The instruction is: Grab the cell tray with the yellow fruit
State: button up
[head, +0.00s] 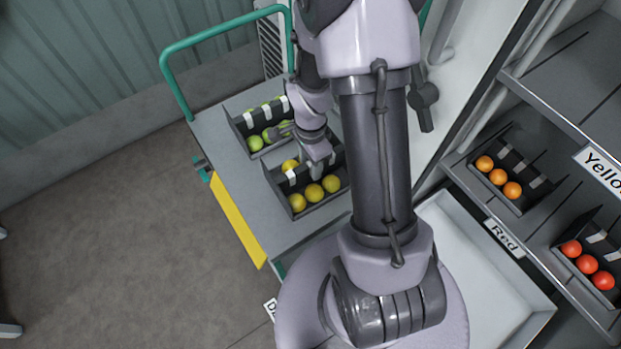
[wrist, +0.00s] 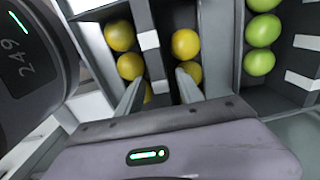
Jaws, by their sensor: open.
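The cell tray with yellow fruit (head: 322,205) stands on the grey cart top, with yellow fruit on both sides of its dark middle wall. My gripper (head: 317,160) is over this tray, pointing down, and partly hides its far row. In the wrist view my gripper (wrist: 158,92) is open. One finger is on each side of the tray's dark middle wall (wrist: 165,25), which carries white tags. The fingers overlap the nearest yellow fruit in the picture. I cannot tell whether they touch the wall or fruit.
A tray of green fruit (head: 240,135) stands beside it on the cart (head: 222,145), which has a green handle (head: 190,43). At right, a shelf rack holds a tray of orange fruit (head: 512,190) and a tray of red fruit (head: 588,265). Free floor lies at left.

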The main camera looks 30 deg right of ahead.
jog(key=shift+f, duration=0.45)
jog(key=shift+r, duration=0.15)
jog(key=shift+c, duration=0.8)
grip_shut()
jog(key=shift+d, duration=0.1)
